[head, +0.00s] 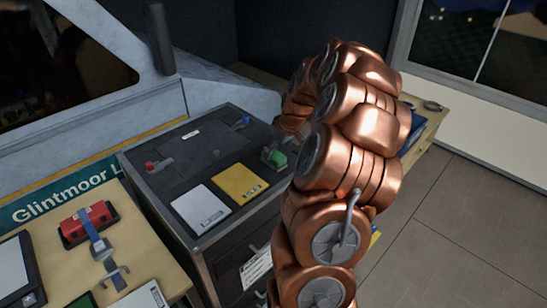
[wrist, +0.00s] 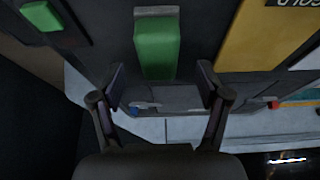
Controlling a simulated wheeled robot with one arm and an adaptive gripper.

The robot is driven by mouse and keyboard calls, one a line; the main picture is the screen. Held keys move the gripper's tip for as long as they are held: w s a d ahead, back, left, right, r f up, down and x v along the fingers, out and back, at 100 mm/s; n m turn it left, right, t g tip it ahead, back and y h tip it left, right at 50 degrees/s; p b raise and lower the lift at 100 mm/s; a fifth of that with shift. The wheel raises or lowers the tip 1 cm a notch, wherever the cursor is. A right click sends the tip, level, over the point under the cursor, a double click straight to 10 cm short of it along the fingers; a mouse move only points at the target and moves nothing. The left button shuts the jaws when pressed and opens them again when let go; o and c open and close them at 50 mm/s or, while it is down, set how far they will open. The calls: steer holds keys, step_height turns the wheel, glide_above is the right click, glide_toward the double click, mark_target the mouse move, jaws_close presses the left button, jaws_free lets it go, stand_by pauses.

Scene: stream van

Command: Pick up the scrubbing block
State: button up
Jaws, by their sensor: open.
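A green block with a grey end, likely the scrubbing block (head: 277,157), lies on top of the dark cabinet (head: 190,143), close to the yellow pad and partly beside my arm. In the wrist view the green block (wrist: 157,45) shows centrally, between and beyond the fingertips. My gripper (wrist: 161,70) is open and empty, with one finger on each side of the block in the picture. I cannot tell how much height lies between them. In the head view my copper arm hides the fingers.
A yellow pad (head: 240,183) and a white pad (head: 202,206) lie beside the block. A blue-handled item (head: 240,123) and a red-ended item (head: 155,165) sit on the same top. A wooden table (head: 140,272) at left holds a red object (head: 88,224) and a clamp-like tool (head: 98,248).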

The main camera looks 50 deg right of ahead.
mark_target(274, 153)
steer(key=p+x, duration=0.1)
steer(key=x, duration=0.1)
steer(key=shift+w+d+f, duration=0.1)
steer(key=shift+w+f, duration=0.15)
steer(key=shift+f, duration=0.05)
steer(key=shift+w+f+p, duration=0.2)
steer(key=shift+f+p, duration=0.2)
steer(key=shift+f, duration=0.3)
steer(key=c, duration=1.3)
steer(key=shift+r, duration=0.1)
steer(key=shift+r+b, duration=1.1)
steer(key=shift+r, duration=0.45)
steer(key=shift+s+r, duration=0.15)
steer(key=shift+s, duration=0.1)
steer(key=s+b, duration=0.1)
steer(key=s, duration=0.4)
steer(key=s+a+r+b, duration=0.1)
steer(key=s+b, duration=0.1)
steer(key=s, duration=0.3)
steer(key=s+b, duration=0.2)
steer(key=s, duration=0.3)
steer(key=shift+s+a+r, duration=0.2)
steer(key=shift+r, duration=0.1)
